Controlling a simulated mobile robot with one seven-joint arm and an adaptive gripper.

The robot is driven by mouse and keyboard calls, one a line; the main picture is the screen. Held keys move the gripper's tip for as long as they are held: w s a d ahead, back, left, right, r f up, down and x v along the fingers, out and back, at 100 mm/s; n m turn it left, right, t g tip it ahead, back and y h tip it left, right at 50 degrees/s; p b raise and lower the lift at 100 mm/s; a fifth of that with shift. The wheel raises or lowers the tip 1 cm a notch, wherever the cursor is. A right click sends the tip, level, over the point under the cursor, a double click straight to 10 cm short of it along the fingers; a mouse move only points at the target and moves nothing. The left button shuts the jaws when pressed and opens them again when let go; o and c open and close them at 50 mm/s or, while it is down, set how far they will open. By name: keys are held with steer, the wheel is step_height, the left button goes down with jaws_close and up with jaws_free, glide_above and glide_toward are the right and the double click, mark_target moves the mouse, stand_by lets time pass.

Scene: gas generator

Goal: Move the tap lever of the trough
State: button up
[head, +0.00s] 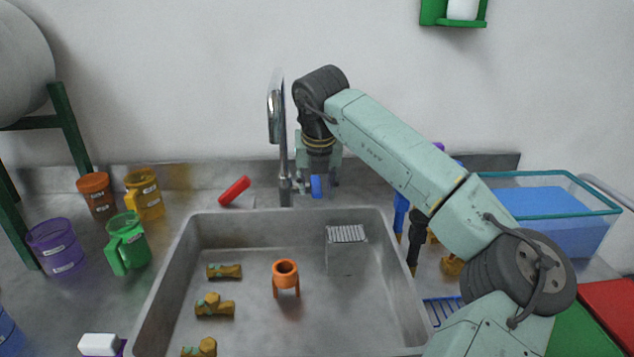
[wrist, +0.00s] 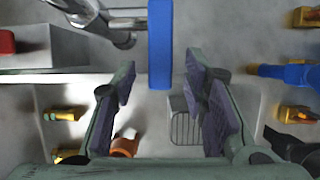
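The trough (head: 180,290) is a grey sink with a chrome tap (head: 284,150) at its back edge. A blue lever (head: 316,187) shows just right of the tap, and a red lever (head: 234,191) sits to its left. My gripper (head: 318,176) points down over the back rim at the blue lever. In the wrist view my gripper (wrist: 160,66) is open, and the blue lever (wrist: 160,40) runs between its fingers with a gap on both sides. No contact shows. The red lever (wrist: 7,42) is at the left edge there.
An orange funnel-like piece (head: 286,276), several brass fittings (head: 215,305) and a grey ribbed block (head: 346,250) are in the trough. Coloured jugs (head: 128,242) stand left. The wall is close behind.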

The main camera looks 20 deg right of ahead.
steer(key=shift+c, duration=0.4)
jaws_close()
stand_by(0.4)
